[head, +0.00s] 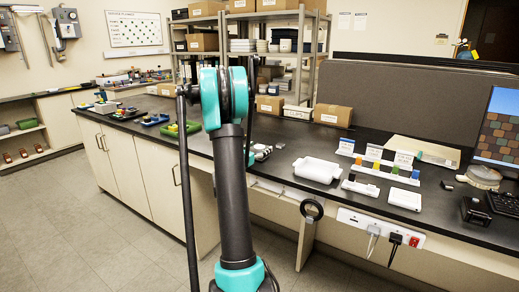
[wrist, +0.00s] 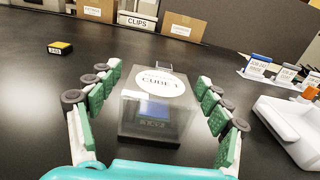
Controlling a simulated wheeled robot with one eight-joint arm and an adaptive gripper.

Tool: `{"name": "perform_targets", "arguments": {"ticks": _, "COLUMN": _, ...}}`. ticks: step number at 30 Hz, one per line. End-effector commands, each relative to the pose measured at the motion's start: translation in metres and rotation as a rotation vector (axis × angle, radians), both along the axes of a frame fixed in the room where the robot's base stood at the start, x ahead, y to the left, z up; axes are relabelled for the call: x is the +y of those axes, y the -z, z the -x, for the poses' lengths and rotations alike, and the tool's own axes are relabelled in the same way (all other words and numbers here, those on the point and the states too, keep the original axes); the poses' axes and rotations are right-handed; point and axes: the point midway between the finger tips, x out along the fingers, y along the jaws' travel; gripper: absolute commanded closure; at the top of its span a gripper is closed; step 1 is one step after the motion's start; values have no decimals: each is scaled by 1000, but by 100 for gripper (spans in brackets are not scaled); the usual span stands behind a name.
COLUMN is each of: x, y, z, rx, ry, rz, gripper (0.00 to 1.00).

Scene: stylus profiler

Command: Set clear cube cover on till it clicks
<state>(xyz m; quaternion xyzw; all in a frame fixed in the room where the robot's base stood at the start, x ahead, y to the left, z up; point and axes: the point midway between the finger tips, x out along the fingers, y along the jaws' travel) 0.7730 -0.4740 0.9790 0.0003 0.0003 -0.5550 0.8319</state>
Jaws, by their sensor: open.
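In the wrist view a clear box-like cover (wrist: 132,122) with a white oval label (wrist: 158,82) stands on the black bench. A dark object with a blue face shows through it. I cannot tell whether the cover is fully seated. My gripper (wrist: 160,78) is open, its green-padded fingers on the left and right of the cover, with a visible gap on each side. In the head view my arm hides the gripper and most of this spot.
A white tray (wrist: 290,122) sits close on the right; it also shows in the head view (head: 317,168). A small yellow-and-black item (wrist: 60,48) lies at the far left. Cardboard boxes (wrist: 183,27) and a clips bin (wrist: 137,20) line the back. The bench between is clear.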

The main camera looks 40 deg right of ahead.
Motion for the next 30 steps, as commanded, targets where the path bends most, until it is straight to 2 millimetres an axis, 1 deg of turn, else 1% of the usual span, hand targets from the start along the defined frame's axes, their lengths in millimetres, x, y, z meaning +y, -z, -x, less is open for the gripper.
{"name": "perform_targets", "arguments": {"ticks": 5, "x": 7, "y": 0, "z": 2, "rx": 0, "ry": -1, "rz": 0, "gripper": 22}}
{"name": "perform_targets", "arguments": {"ticks": 24, "x": 59, "y": 0, "z": 24, "rx": 0, "ry": -1, "rz": 0, "gripper": 22}}
{"name": "perform_targets", "arguments": {"ticks": 30, "x": 65, "y": 0, "z": 27, "rx": 0, "ry": 0, "rz": 0, "gripper": 22}}
